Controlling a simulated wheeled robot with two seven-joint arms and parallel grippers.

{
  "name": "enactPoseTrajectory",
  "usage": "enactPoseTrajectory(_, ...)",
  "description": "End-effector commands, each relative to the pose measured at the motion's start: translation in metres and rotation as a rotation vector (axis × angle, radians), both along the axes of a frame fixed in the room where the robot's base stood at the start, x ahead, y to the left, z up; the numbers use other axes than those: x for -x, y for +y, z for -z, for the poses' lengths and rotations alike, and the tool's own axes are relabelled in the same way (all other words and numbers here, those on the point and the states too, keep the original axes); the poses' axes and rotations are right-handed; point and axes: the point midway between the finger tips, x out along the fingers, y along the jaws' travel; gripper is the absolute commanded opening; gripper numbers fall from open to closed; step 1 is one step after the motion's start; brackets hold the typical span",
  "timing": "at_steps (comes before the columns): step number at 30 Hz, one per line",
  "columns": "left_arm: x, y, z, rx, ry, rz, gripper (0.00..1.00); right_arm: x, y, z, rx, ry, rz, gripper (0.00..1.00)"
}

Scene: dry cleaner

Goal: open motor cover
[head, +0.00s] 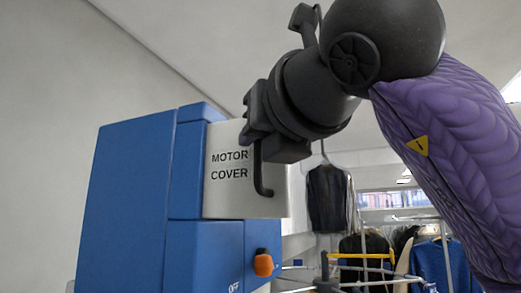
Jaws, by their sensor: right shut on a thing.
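The motor cover (230,195) is a pale panel lettered "MOTOR COVER" on the upper part of a blue machine (125,205). It looks closed, flush beside the blue housing. A dark hooked handle (263,182) stands at its right side, its upper part hidden by my right gripper. My right gripper (260,138) comes in from the upper right and is shut on the handle. The fingertips are partly hidden by the gripper body. My left gripper is not in view.
An orange knob (263,265) sits on the blue machine's lower front, near an "OFF" label. Dark garments (330,198) and a blue garment (447,266) hang at the right behind a metal rail. A plain pale wall is at the left.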

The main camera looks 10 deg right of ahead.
Motion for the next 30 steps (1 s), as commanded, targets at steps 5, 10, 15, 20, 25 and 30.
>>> enactPoseTrajectory(5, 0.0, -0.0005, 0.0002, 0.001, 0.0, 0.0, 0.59, 0.0031, 0.0027, -0.0036, -0.002, -0.013, -0.007, 0.0)
enactPoseTrajectory(10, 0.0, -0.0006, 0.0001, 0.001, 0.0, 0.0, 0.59, 0.0033, 0.0028, -0.0041, -0.002, -0.014, -0.007, 0.0)
enactPoseTrajectory(15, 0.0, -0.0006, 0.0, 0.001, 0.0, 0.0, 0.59, 0.0034, 0.0024, -0.0043, -0.003, -0.014, -0.006, 0.0)
enactPoseTrajectory(20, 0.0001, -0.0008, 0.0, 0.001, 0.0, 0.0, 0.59, 0.0032, 0.0021, -0.0044, -0.004, -0.015, -0.005, 0.44)
enactPoseTrajectory(25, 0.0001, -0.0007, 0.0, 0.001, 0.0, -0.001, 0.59, 0.0029, 0.0014, -0.0045, -0.005, -0.014, -0.003, 0.46)
enactPoseTrajectory(30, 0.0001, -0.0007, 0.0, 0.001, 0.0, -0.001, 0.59, 0.0028, 0.0009, -0.0045, -0.005, -0.014, -0.001, 0.46)
